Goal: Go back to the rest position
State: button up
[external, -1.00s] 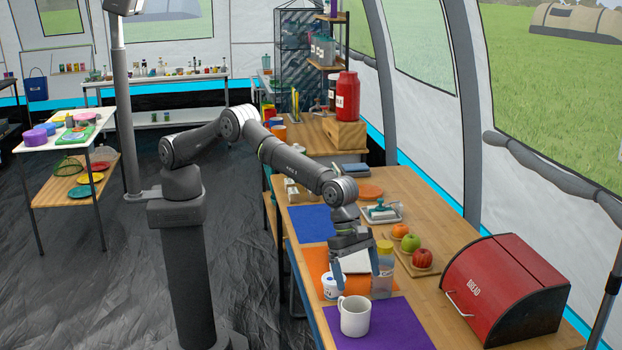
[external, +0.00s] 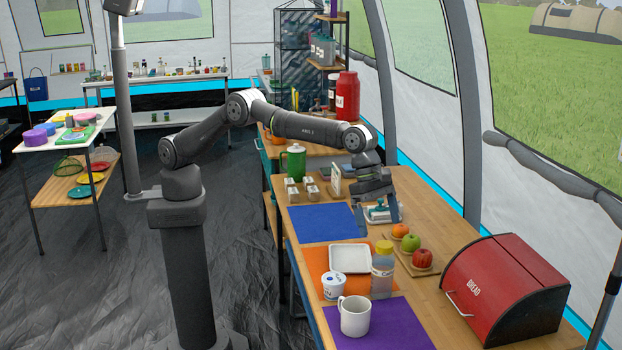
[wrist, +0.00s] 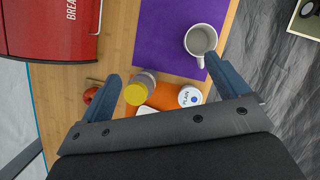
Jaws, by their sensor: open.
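My gripper (external: 380,208) hangs above the back part of the wooden table (external: 435,205) in the external view, its fingers apart and nothing between them. Behind it, partly covered by it, is a small dish with a teal item (external: 378,212). In the wrist view my gripper (wrist: 163,70) also shows two spread fingers. A white mug (external: 354,316) stands on the purple mat (external: 395,325); the mug also shows in the wrist view (wrist: 201,40). A yellow-lidded jar (external: 382,272), a white tray (external: 350,258) and a small white cup (external: 334,287) are on or beside the orange mat (external: 313,262).
A red bread box (external: 505,290) stands at the right. Fruit (external: 412,243) lies on a board near the table's middle. A green pitcher (external: 293,162) and small jars (external: 310,187) stand left of my gripper. The blue mat (external: 322,221) is bare.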

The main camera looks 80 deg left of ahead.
jog(key=w+a+n, duration=0.1)
jog(key=w+a, duration=0.7)
jog(key=a, duration=0.4)
jog(key=w+a+n, duration=0.1)
jog(key=w+a, duration=0.8)
jog(key=a, duration=0.3)
jog(key=shift+a+t, duration=0.4)
jog(key=shift+s, duration=0.1)
jog(key=shift+o, duration=0.9)
